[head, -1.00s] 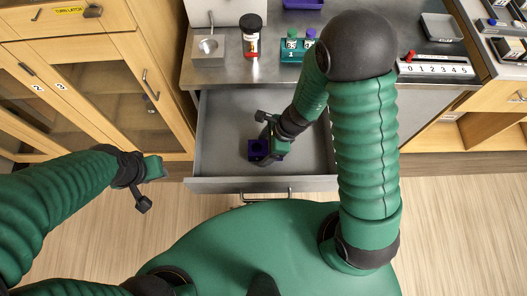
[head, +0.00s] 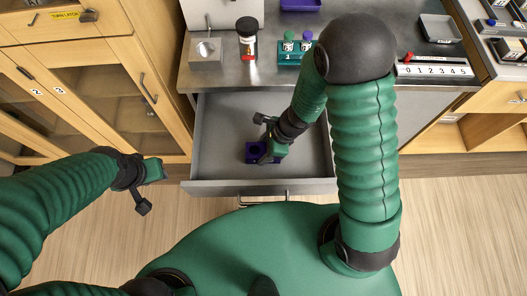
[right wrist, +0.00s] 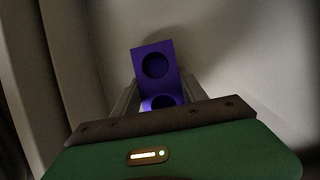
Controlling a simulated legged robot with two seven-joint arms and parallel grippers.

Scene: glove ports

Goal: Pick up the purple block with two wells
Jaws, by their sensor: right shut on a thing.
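The purple block with two wells lies low inside the open drawer (head: 225,135) in the head view. In the right wrist view the purple block (right wrist: 160,86) shows both round wells, the nearer one partly hidden behind my gripper. My right gripper (head: 268,153) reaches down into the drawer and is shut on the block. I cannot tell whether the block touches the drawer floor. My left gripper (head: 150,185) is away to the left, in front of the wooden cabinet, holding nothing that I can see; its jaw opening is unclear.
The drawer's front wall (head: 262,187) and side walls surround the block. The counter above holds a jar (head: 247,42), a grey block with a hole (head: 206,50), a teal rack (head: 290,55) and a numbered strip (head: 435,70). The rest of the drawer is bare.

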